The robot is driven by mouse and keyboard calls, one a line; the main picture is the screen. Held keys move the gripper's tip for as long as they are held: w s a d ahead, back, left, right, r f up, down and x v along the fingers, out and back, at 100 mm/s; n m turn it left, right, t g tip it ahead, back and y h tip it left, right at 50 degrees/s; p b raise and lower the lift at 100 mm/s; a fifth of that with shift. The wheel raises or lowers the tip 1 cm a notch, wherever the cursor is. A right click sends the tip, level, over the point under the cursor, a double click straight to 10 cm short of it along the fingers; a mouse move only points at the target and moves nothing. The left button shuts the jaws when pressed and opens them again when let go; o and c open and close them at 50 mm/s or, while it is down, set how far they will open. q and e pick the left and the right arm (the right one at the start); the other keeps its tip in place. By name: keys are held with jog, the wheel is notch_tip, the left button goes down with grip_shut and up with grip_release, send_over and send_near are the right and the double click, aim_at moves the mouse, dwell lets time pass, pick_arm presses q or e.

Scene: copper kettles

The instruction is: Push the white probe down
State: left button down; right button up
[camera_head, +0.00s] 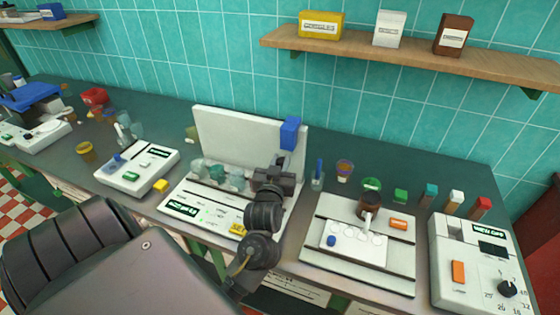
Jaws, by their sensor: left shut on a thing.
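My left gripper (273,178) is over the right part of a white bench unit (225,135) with an upright back panel, just below a blue block (290,133) on that panel. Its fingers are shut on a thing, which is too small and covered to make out. Several small pale glass beakers (216,172) stand on the unit to the left of the gripper. I cannot clearly pick out the white probe; the gripper and wrist cover that part of the unit. My right gripper is not in view.
To the right are a white tray station (335,265) with a brown cup (370,208), and a dial instrument (470,265). Several small coloured blocks line the back. A wooden shelf (350,54) hangs above.

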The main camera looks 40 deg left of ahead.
pick_arm(q)
jog(key=c, duration=1.3)
grip_release()
jog(key=shift+f, duration=0.3)
jog(key=shift+s, duration=0.1)
jog(key=b+v, duration=0.2)
jog(key=v, duration=0.8)
jog(key=shift+s+d, duration=0.25)
jog(key=shift+s, duration=0.05)
